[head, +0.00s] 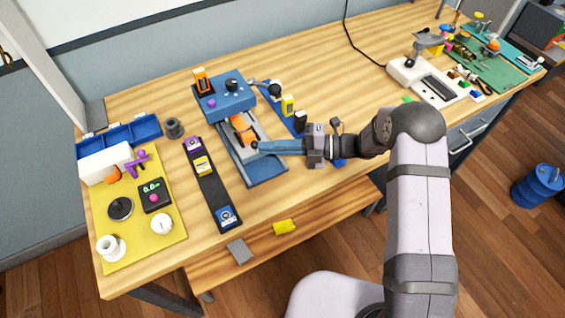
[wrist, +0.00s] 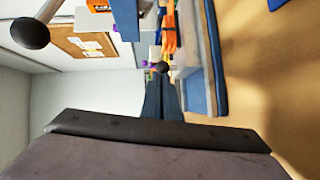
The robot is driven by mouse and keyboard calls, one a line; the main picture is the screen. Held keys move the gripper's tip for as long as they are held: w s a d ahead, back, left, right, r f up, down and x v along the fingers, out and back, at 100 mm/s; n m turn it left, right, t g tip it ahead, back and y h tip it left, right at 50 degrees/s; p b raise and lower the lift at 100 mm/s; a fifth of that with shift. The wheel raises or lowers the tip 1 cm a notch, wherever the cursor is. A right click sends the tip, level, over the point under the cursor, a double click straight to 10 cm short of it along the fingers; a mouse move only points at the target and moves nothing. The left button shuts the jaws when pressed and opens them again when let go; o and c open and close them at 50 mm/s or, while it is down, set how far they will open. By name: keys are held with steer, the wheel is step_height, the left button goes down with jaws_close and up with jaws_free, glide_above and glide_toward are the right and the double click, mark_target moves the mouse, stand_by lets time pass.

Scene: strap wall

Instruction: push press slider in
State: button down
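The blue press (head: 226,100) stands near the middle of the workbench. Its slider (head: 232,132) is a light grey tray with an orange piece (head: 243,130) in it, on a blue base that extends toward the front. The slider's dark round knob (head: 255,145) is at the fingertips of my gripper (head: 262,147), which reaches in from the right. In the wrist view the two blue fingers (wrist: 163,85) lie close together, with the dark knob (wrist: 161,67) just beyond their tips. I cannot tell whether they touch it.
A lever with a black ball (head: 275,90) sticks out at the press's right. A dark strip with purple, yellow and blue blocks (head: 207,185) lies left of the press, beside a yellow mat (head: 135,235) holding several items. A blue rack (head: 284,112) is behind my gripper.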

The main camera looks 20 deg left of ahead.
steer(key=d, duration=0.1)
steer(key=s+d+p, duration=0.1)
steer(key=s+d+r+p, duration=0.1)
steer(key=d, duration=0.1)
steer(key=b+v, duration=0.2)
steer(key=v, duration=0.5)
steer(key=shift+d+f+b, duration=0.15)
steer(key=shift+d+b, duration=0.05)
steer(key=shift+b, duration=0.1)
steer(key=shift+v, duration=0.95)
steer(key=shift+s+n, duration=0.5)
steer(key=shift+n, duration=0.1)
steer(key=s+d+n+g+h, duration=0.1)
steer(key=s+d+n+h, duration=0.75)
steer(key=n, duration=0.75)
steer(key=s+d+n+t+h, duration=0.2)
steer(key=d+n, duration=0.3)
steer(key=n, duration=0.4)
steer(key=s+d+n+t+h, duration=0.2)
steer(key=s+d+n+h, duration=0.2)
steer(key=n, duration=0.5)
steer(key=shift+s+d+f+h, duration=0.3)
steer(key=shift+d+h, duration=0.45)
steer(key=shift+d, duration=0.45)
